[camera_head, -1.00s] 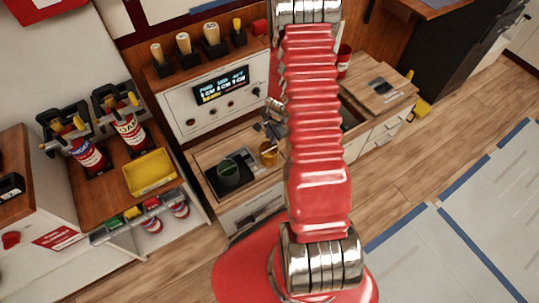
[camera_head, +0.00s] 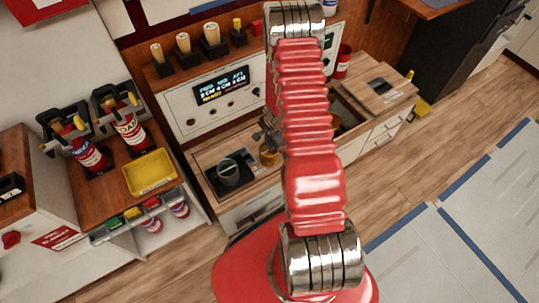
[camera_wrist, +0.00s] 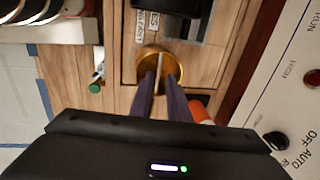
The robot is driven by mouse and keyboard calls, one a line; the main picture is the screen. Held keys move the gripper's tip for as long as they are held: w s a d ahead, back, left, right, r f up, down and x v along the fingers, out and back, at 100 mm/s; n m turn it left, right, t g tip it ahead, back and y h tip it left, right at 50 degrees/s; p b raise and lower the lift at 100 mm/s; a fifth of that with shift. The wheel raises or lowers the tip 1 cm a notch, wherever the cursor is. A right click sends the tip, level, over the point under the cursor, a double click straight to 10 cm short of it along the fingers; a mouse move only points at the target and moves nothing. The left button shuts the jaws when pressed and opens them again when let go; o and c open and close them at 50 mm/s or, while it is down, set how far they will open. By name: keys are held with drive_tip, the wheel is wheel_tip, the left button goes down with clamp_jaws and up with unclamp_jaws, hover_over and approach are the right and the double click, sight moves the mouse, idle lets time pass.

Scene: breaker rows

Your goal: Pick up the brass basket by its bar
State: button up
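My gripper (camera_wrist: 161,78) is open, with one dark finger on each side of the bar in the picture. I cannot tell whether the fingertips are down at the bar's height. In the head view, my gripper (camera_head: 265,137) is just above the basket, partly hidden by my red arm.
A white control panel (camera_head: 212,100) with a display stands behind the counter. A yellow tray (camera_head: 150,172) and spray-can-like canisters (camera_head: 88,155) are at left. In the wrist view, an orange-red object (camera_wrist: 199,110) is close beside the right finger.

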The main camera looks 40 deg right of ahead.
sight(269, 154)
drive_tip(key=shift+w+f, duration=0.15)
drive_tip(key=shift+f, duration=0.5)
drive_tip(key=shift+w+d+f, duration=0.1)
drive_tip(key=shift+d+f, duration=0.1)
drive_tip(key=shift+f, duration=1.3)
drive_tip(key=shift+w+f, duration=0.25)
drive_tip(key=shift+f, duration=0.8)
drive_tip(key=shift+c, duration=0.6)
clamp_jaws()
